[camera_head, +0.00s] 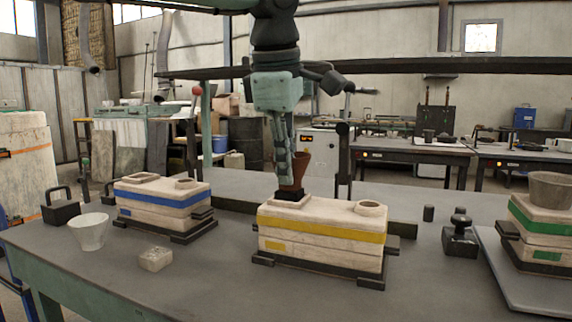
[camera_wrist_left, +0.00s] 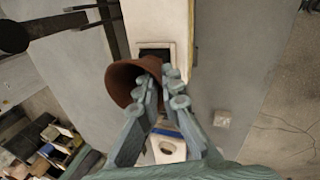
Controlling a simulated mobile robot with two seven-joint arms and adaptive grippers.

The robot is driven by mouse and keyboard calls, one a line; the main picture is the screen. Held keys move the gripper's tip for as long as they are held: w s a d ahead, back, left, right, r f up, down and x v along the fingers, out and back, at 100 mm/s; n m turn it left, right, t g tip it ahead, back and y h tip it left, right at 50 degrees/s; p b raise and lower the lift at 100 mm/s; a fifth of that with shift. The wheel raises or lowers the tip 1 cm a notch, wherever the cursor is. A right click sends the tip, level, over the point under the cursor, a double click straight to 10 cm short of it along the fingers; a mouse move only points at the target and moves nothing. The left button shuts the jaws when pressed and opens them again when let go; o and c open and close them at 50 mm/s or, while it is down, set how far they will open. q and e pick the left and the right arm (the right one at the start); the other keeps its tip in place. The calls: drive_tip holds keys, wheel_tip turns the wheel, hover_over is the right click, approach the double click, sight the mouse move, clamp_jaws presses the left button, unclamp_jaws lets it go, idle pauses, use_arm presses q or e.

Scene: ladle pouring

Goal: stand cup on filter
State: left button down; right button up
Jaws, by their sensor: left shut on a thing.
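A red-brown cup (camera_head: 301,163) is at my left gripper (camera_head: 289,182), which reaches down from above with its fingers shut on the cup's wall. In the left wrist view the cup (camera_wrist_left: 124,82) shows its open mouth, and the gripper (camera_wrist_left: 163,92) grips its right side. A black square filter (camera_head: 289,196) sits on the pale square basin of the yellow-banded mould (camera_head: 322,237). The cup's base is right at the filter's top; I cannot tell whether they touch. The filter (camera_wrist_left: 154,54) shows partly beyond the cup in the left wrist view. My right gripper is not in view.
A blue-banded mould (camera_head: 163,205) and a white cup (camera_head: 89,231) stand at left, near a small pale block (camera_head: 155,259). A green-banded mould (camera_head: 540,235) with a grey bowl (camera_head: 551,188) stands at right. Dark weights (camera_head: 460,238) stand between. The table's front is clear.

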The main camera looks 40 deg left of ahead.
use_arm(q)
drive_tip(key=shift+f, duration=0.1)
drive_tip(key=c, duration=1.6)
unclamp_jaws()
drive_tip(key=v, duration=1.2)
